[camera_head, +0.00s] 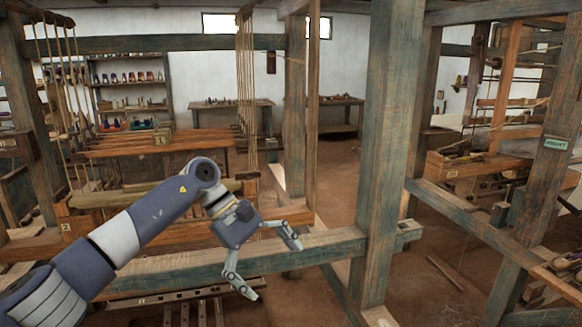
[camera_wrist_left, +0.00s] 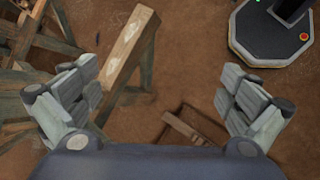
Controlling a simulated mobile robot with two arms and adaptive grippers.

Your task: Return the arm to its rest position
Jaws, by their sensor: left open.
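My left arm comes in from the left in the head view, over the loom's front beam. My left gripper (camera_head: 275,265) is open and empty, its two fingers spread wide and pointing down and to the right, in front of the blue-grey horizontal beam (camera_head: 340,243). In the left wrist view the open gripper (camera_wrist_left: 155,95) shows both fingers apart with nothing between them but the brown floor and wooden parts farther off. My right arm and right gripper are not in view.
A thick upright post (camera_head: 385,150) stands right of the gripper. A second wooden frame with a labelled post (camera_head: 550,165) stands at the right. Shelves of yarn cones (camera_head: 130,78) are at the back left. Open earthen floor (camera_head: 440,255) lies between the frames.

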